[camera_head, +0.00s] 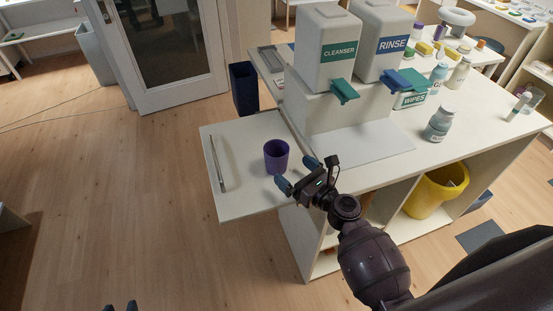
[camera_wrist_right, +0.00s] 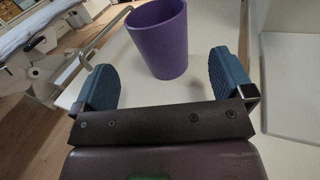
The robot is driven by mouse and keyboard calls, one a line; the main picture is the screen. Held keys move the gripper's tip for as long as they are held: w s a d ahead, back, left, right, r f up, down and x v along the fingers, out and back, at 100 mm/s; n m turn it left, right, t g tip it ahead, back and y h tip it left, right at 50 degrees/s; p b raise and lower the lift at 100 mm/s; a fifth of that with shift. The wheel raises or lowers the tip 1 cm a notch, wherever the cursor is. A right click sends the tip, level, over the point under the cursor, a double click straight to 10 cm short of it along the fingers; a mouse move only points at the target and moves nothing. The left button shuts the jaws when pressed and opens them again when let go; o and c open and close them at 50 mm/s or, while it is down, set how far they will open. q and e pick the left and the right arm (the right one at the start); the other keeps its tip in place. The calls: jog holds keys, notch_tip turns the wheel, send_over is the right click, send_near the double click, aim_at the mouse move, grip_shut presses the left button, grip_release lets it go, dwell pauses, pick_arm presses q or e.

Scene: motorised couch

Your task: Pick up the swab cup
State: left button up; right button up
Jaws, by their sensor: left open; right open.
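The swab cup looks to be the purple cup (camera_head: 276,157), standing upright on the white side shelf (camera_head: 240,193). In the right wrist view the purple cup (camera_wrist_right: 160,40) stands just beyond the fingertips, roughly between them and a little above the middle. My right gripper (camera_head: 296,175) is open beside the cup on its near right side, and the fingers look apart from it. Its blue finger pads also show in the right wrist view (camera_wrist_right: 158,85), with nothing between them. My left gripper (camera_head: 121,307) shows only as dark tips at the bottom edge of the head view.
A cleanser dispenser (camera_head: 325,45) and a rinse dispenser (camera_head: 382,42) stand behind on the counter. A bottle (camera_head: 439,122) stands to the right. A yellow bin (camera_head: 437,190) sits below. Floor at left is clear.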

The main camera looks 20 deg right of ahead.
aim_at(269, 149)
jog(key=shift+x, duration=3.9)
jog(key=c, duration=1)
jog(key=shift+r, duration=0.15)
